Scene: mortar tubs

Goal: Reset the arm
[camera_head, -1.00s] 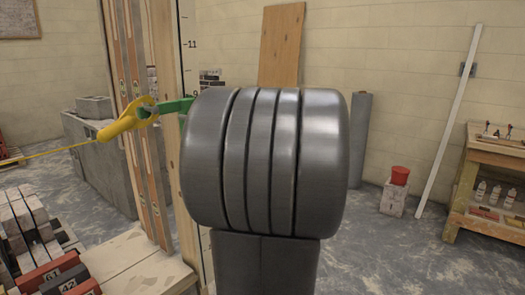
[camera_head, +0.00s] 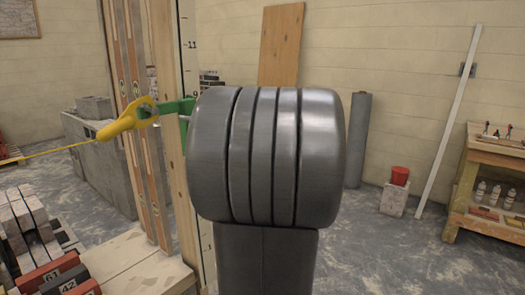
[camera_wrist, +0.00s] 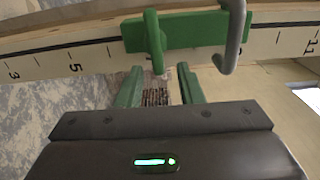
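My gripper (camera_wrist: 158,84) shows in the wrist view as two green fingers standing apart, with nothing between them but a view of the background. Just beyond the fingertips is a green bracket (camera_wrist: 185,32) with a grey hook (camera_wrist: 232,40), set on a pale pole marked with numbers (camera_wrist: 90,58). I cannot tell whether the fingers touch the bracket. In the head view my large grey arm link fills the middle and hides my gripper. The green bracket (camera_head: 172,107) shows left of my arm, beside the upright pole (camera_head: 190,60).
A yellow line holder (camera_head: 122,123) with a taut yellow line hangs at the bracket. Numbered bricks (camera_head: 62,272) lie at lower left. A grey block stack (camera_head: 92,155) stands behind. A wooden workbench (camera_head: 480,170) is at right.

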